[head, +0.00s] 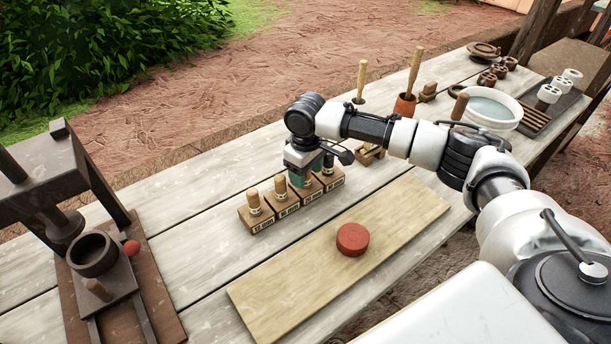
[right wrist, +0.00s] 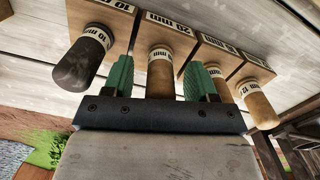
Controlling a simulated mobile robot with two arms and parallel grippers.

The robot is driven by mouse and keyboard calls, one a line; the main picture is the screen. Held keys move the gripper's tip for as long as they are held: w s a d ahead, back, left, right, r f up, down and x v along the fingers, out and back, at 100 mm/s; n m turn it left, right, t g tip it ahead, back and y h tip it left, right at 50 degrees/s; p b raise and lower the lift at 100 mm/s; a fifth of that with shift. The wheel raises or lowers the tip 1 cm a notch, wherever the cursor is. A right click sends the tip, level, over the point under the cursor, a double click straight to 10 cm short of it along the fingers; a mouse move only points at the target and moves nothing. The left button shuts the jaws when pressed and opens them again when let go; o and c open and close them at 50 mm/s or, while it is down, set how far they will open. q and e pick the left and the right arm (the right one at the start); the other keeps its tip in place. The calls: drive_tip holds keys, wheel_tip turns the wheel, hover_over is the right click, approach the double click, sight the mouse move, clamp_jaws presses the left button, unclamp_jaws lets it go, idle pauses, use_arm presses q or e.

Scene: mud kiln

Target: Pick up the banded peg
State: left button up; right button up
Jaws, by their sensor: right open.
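A row of wooden blocks (head: 262,225) with size labels stands on the table, each with a short upright peg. Several pegs carry a pale band near the base, so I cannot tell which one the task means. My right gripper (head: 303,180) is open and points down over the row. In the right wrist view, its green fingers (right wrist: 160,84) stand on either side of the wooden peg (right wrist: 160,72) in the 20 mm block, with gaps visible. A dark peg (right wrist: 80,64) is beside one finger; another banded wooden peg (right wrist: 258,104) is beyond the other. My left gripper is out of view.
A board (head: 300,285) with a red disc (head: 352,239) lies in front of the row. A dark press (head: 95,255) stands at left. A white basin (head: 492,108), clay pot (head: 404,104) and small wares are at the back right.

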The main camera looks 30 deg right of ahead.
drive_tip(key=shift+c, duration=0.4)
clamp_jaws()
drive_tip(key=shift+r, duration=0.1)
drive_tip(key=shift+r, duration=0.3)
wheel_tip(320, 180, up, 4)
drive_tip(key=shift+d+f, duration=0.15)
drive_tip(key=shift+f, duration=0.05)
drive_tip(key=s+d+r, duration=0.5)
drive_tip(key=d+r, duration=0.1)
drive_tip(key=d, duration=0.4)
drive_tip(key=shift+s+r+b, duration=0.25)
drive_tip(key=shift+b, duration=0.15)
